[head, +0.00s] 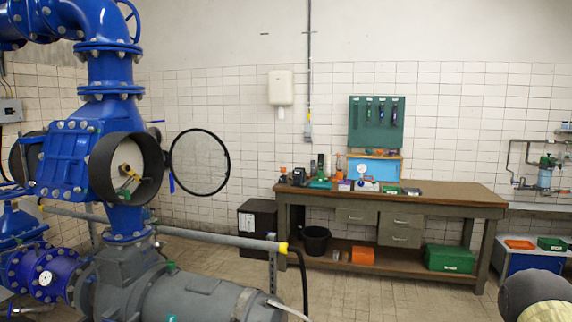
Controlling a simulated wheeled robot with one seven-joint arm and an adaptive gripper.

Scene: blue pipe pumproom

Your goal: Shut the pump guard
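The pump guard (200,162) appears to be the round, clear disc with a black rim in the head view. It stands swung open to the right of a short black round housing (150,167) on the blue pipework. The housing's mouth is uncovered and shows a pale face with a small yellow and dark fitting (129,174) inside. The hinge between guard and housing is too small to make out clearly.
A grey rail with a yellow end (225,240) runs below the guard. The grey pump body (200,297) fills the lower left. A workbench (440,194) with tools stands at the back wall. A black bin (316,240) is under it. Floor between pump and bench is clear.

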